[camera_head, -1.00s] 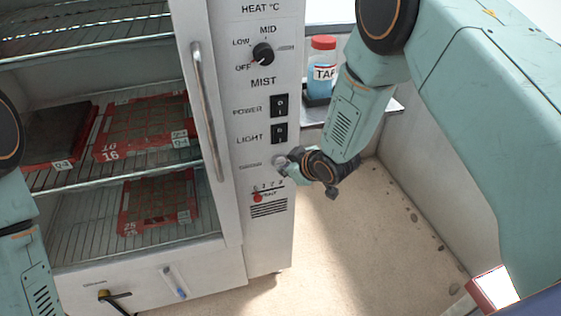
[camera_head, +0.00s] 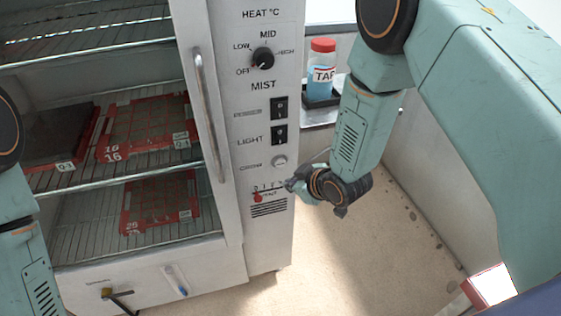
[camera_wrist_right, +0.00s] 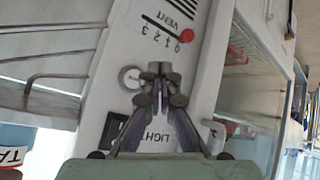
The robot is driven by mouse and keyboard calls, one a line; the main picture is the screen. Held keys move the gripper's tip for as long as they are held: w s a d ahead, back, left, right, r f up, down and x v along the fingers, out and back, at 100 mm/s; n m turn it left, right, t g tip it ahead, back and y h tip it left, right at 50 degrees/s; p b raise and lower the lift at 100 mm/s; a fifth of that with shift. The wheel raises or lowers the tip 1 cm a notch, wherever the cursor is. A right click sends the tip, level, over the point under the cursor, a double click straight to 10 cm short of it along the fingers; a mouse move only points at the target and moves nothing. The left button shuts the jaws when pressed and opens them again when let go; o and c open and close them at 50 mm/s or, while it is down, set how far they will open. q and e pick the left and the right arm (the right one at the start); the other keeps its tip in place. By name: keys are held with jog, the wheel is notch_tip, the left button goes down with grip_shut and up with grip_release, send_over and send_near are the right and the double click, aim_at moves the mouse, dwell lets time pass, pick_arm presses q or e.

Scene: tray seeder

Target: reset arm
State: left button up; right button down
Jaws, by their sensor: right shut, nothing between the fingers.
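My right gripper (camera_head: 290,184) is shut and empty in front of the cabinet's control panel (camera_head: 262,210), a little below a round white button (camera_head: 279,162). In the right wrist view the closed fingertips (camera_wrist_right: 160,75) appear beside that round button (camera_wrist_right: 131,77), with the vent slider (camera_wrist_right: 165,27) beyond them. I cannot tell whether they touch the panel. My left arm (camera_head: 22,265) enters at the left edge of the head view; its gripper is out of view.
The cabinet shelves hold red seed trays (camera_head: 150,130). A door handle (camera_head: 207,115) stands out left of the panel. The panel has a heat knob (camera_head: 263,58) and switches. A blue bottle with a red cap (camera_head: 321,75) stands behind my right arm. Floor right of the cabinet is clear.

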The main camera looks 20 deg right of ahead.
jog(key=shift+s, duration=0.25)
dwell(0.3)
jog(key=s+d+f+m+g+h, duration=0.1)
jog(key=s+d+f+m+g, duration=0.1)
jog(key=s, duration=1)
jog(key=s+d+f+m+g+h, duration=0.1)
jog(key=s+d+f+m+g, duration=0.1)
jog(key=s, duration=1)
jog(key=s+d+f+m+g+h, duration=0.1)
jog(key=s+f+m+g, duration=0.3)
jog(key=s, duration=0.8)
jog(key=shift+d+f+g, duration=0.4)
jog(key=shift+d+f, duration=0.15)
jog(key=shift+f, duration=0.1)
